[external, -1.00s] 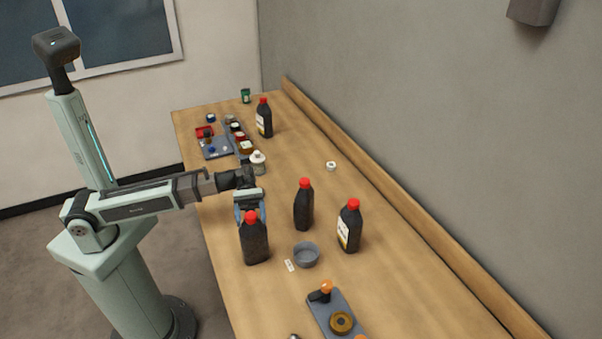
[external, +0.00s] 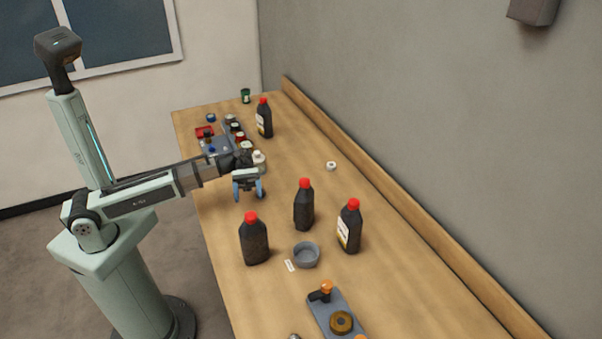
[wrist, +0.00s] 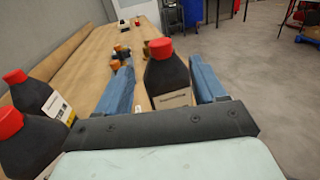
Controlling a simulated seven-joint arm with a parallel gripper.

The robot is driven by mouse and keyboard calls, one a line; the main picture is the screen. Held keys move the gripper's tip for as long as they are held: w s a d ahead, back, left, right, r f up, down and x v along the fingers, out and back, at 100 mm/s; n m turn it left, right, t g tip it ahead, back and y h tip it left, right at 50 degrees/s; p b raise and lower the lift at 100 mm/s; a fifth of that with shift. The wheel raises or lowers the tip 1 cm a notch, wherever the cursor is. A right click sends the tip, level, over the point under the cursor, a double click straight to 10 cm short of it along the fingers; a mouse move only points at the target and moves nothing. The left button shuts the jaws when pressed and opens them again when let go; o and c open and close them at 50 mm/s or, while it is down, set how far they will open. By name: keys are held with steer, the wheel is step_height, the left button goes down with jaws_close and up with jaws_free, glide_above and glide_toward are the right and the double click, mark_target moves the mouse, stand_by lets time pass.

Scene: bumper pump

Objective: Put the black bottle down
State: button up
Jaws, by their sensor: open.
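A black bottle with a red cap (external: 254,242) stands upright on the wooden table, near its left edge. In the wrist view the same bottle (wrist: 168,78) shows between my fingers but beyond them, with a pale label. My gripper (external: 249,192) is open and empty. It is raised above the table, farther back than the bottle and apart from it. In the wrist view my two blue fingers (wrist: 161,64) are spread wide. Two other red-capped black bottles (external: 304,206) (external: 349,228) stand upright to the right.
A grey bowl (external: 306,256) sits right of the bottle, beside a small white tag (external: 290,265). A grey tray with a brown disc (external: 341,322) lies toward the front. Another black bottle (external: 264,119) and several small containers stand at the back. The table's left front is clear.

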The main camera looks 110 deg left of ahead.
steer(key=shift+s+a, duration=0.4)
steer(key=shift+a, duration=0.2)
